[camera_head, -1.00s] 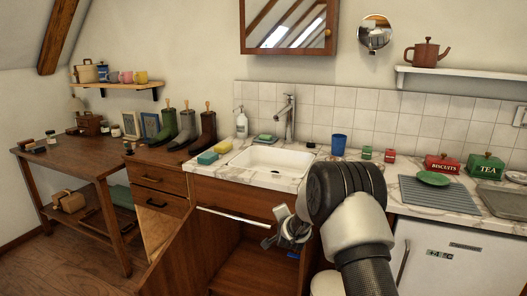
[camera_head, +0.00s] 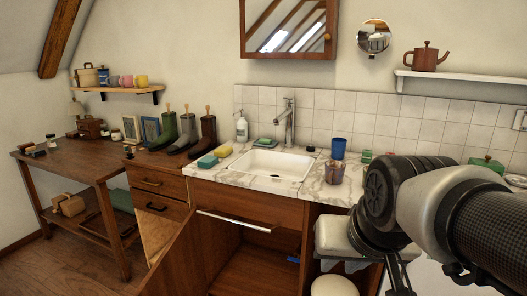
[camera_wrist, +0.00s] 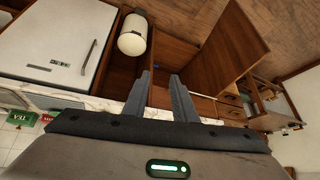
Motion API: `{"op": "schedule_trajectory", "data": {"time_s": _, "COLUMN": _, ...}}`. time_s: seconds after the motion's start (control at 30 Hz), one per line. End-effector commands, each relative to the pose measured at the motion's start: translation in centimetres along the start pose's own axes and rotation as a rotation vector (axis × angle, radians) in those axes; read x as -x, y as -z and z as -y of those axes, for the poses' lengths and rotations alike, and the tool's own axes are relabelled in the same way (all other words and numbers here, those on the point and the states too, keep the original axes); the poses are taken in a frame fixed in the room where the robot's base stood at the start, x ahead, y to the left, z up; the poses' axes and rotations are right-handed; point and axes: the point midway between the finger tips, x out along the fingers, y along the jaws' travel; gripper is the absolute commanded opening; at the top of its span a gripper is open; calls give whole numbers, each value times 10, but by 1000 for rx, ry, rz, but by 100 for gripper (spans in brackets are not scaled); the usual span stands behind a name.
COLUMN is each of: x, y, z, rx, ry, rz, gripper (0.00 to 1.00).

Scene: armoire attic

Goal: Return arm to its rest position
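My arm (camera_head: 430,200) fills the lower right of the head view, in front of the counter and the white fridge. My gripper (camera_wrist: 157,75) shows in the wrist view with its two grey fingers apart and nothing between them. It points at the open space under the counter, beside a white cylinder-shaped bin (camera_wrist: 132,36). In the head view the fingertips cannot be made out clearly.
The sink cabinet's wooden door (camera_head: 178,262) stands open at the lower left. A fridge (camera_wrist: 68,40) stands beside the cabinet. A wooden side table (camera_head: 75,158) is at left.

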Motion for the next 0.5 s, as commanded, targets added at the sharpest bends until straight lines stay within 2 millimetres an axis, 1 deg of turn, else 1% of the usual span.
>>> {"op": "schedule_trajectory", "data": {"time_s": 0.03, "x": 8, "y": -14, "z": -4, "rx": 21, "ry": -6, "rz": 10, "gripper": 25}}
{"op": "schedule_trajectory", "data": {"time_s": 0.2, "x": 24, "y": -62, "z": -15, "rx": 93, "ry": -26, "rz": 64, "gripper": 25}}
{"op": "schedule_trajectory", "data": {"time_s": 0.23, "x": 30, "y": -64, "z": -16, "rx": 102, "ry": -28, "rz": 72, "gripper": 25}}
{"op": "schedule_trajectory", "data": {"time_s": 0.27, "x": 42, "y": -53, "z": -14, "rx": 100, "ry": -27, "rz": 72, "gripper": 25}}
{"op": "schedule_trajectory", "data": {"time_s": 0.3, "x": 49, "y": -48, "z": -13, "rx": 99, "ry": -27, "rz": 73, "gripper": 25}}
{"op": "schedule_trajectory", "data": {"time_s": 0.37, "x": 59, "y": -41, "z": -12, "rx": 98, "ry": -26, "rz": 73, "gripper": 25}}
{"op": "schedule_trajectory", "data": {"time_s": 0.5, "x": 86, "y": -24, "z": -10, "rx": 97, "ry": -26, "rz": 72, "gripper": 25}}
